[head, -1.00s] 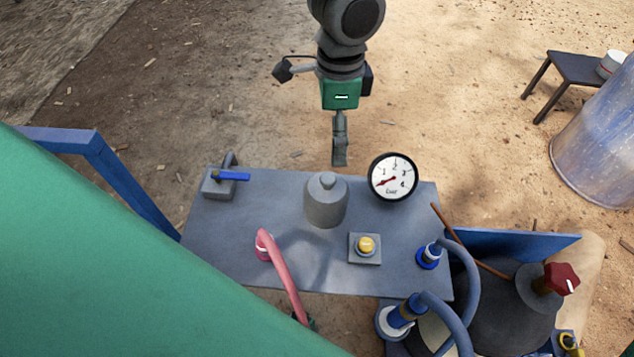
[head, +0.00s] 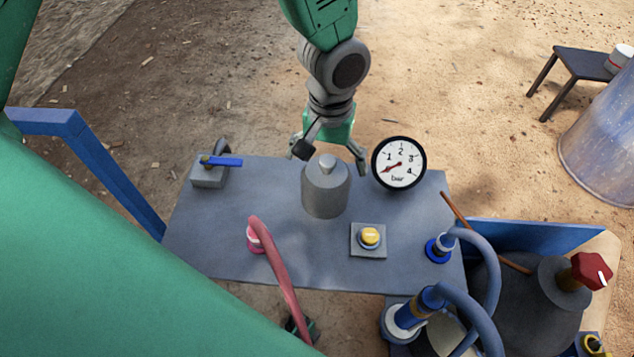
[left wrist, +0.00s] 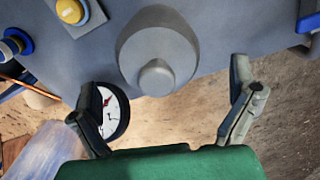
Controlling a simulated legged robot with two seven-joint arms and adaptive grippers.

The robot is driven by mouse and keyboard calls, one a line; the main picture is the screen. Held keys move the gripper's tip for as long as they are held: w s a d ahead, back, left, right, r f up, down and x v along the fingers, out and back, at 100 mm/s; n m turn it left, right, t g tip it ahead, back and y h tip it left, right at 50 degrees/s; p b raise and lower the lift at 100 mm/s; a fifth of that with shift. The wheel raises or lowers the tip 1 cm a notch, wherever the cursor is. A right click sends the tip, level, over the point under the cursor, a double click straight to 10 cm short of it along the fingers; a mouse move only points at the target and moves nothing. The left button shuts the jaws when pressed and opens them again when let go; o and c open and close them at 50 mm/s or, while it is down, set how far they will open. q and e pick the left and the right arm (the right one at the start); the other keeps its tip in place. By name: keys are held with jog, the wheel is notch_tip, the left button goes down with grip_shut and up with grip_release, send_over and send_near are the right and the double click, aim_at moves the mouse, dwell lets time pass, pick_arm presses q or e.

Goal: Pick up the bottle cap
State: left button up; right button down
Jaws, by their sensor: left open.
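A grey bottle (head: 326,192) stands upright on the grey panel, with a small rounded grey cap (head: 326,163) on top. In the left wrist view the bottle (left wrist: 135,47) is seen from above, its cap (left wrist: 157,77) between the two fingers but apart from both. My left gripper (head: 332,156) is open and empty, just beyond the bottle at the panel's far edge, its fingers spread to either side. It also shows in the left wrist view (left wrist: 165,85). The bottle hides part of it in the head view.
The pressure gauge (head: 399,162) stands close to the right of my left gripper's finger. A blue-handled valve (head: 210,171), pink hose (head: 275,265), yellow button (head: 369,236) and blue hoses (head: 486,290) surround the bottle on the panel (head: 200,225).

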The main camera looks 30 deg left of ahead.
pick_arm(q)
jog(key=shift+d+f, duration=0.45)
jog(key=shift+f, duration=0.3)
jog(key=f+b, duration=0.1)
jog(key=f, duration=0.1)
jog(key=a+f+b, duration=0.1)
jog(key=f, duration=0.1)
jog(key=shift+w+a+f, duration=0.1)
jog(key=shift+a+f, duration=0.1)
jog(key=shift+f, duration=0.2)
jog(key=shift+d, duration=0.1)
jog(key=shift+d+r, duration=0.1)
jog(key=shift+d, duration=0.1)
jog(key=shift+c, duration=1.3)
jog(key=shift+d, duration=0.2)
jog(key=c, duration=1)
jog(key=shift+a, duration=0.1)
pick_arm(e)
jog(key=f, duration=0.2)
jog(key=shift+d+f, duration=0.35)
jog(key=shift+d, duration=0.05)
